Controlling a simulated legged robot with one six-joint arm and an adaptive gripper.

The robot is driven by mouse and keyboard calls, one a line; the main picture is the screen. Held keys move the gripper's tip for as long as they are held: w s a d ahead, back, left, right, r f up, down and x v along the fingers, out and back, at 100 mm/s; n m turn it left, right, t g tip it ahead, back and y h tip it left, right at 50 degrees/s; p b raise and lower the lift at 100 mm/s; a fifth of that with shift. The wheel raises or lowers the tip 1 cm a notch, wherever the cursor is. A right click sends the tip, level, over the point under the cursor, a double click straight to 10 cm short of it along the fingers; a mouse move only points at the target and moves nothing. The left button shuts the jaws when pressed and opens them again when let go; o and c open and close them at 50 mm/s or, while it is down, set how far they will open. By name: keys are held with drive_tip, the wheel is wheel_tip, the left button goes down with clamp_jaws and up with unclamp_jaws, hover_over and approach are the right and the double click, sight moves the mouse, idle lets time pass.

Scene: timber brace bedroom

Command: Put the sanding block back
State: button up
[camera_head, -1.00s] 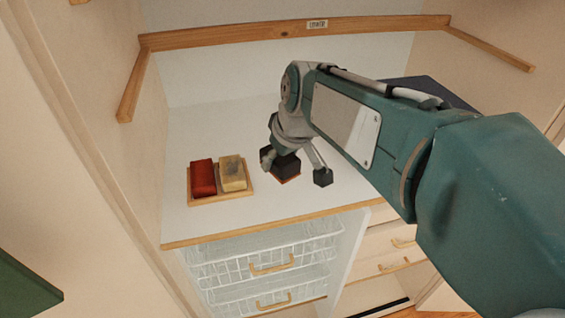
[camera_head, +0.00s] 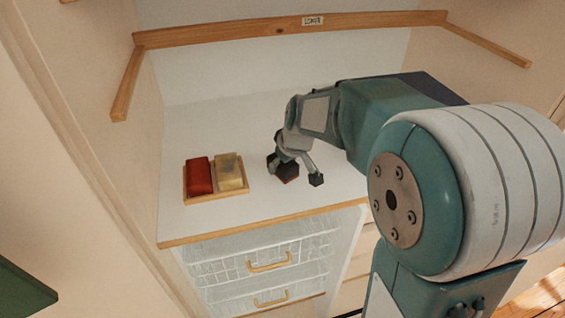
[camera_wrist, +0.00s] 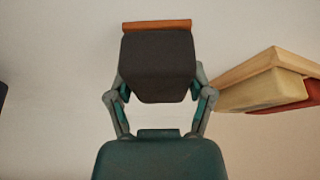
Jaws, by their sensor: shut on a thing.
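A dark block with an orange-brown layer on one face, likely the sanding block (camera_head: 288,173), is between the fingers of my gripper (camera_head: 294,171), over the white surface right of a small wooden tray (camera_head: 216,196). In the wrist view the dark block (camera_wrist: 158,66) fills the space between the fingertips, its orange-brown edge farthest from the palm. My gripper (camera_wrist: 159,88) is shut on it. Whether the block touches the surface is unclear. The tray holds a red block (camera_head: 199,176) at left and a pale yellow block (camera_head: 229,172) at right, with little free room.
The white counter (camera_head: 220,120) is clear behind the tray. A wooden front edge (camera_head: 262,225) borders it, with wire baskets (camera_head: 262,258) below. A wooden rail (camera_head: 240,32) with a small label runs along the back.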

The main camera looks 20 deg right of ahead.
drive_tip(key=o, duration=1.1)
drive_tip(key=v, duration=1.2)
drive_tip(key=s+f+m, duration=0.1)
drive_tip(key=s, duration=0.5)
drive_tip(key=s+a+f+m+h, duration=0.1)
drive_tip(key=s+m, duration=0.1)
drive_tip(key=s, duration=0.5)
drive_tip(key=s+f+m+t, duration=0.1)
drive_tip(key=s, duration=0.5)
drive_tip(key=shift+s+a+f+h, duration=0.2)
drive_tip(key=shift+s+a+h, duration=0.1)
drive_tip(key=shift+s, duration=0.05)
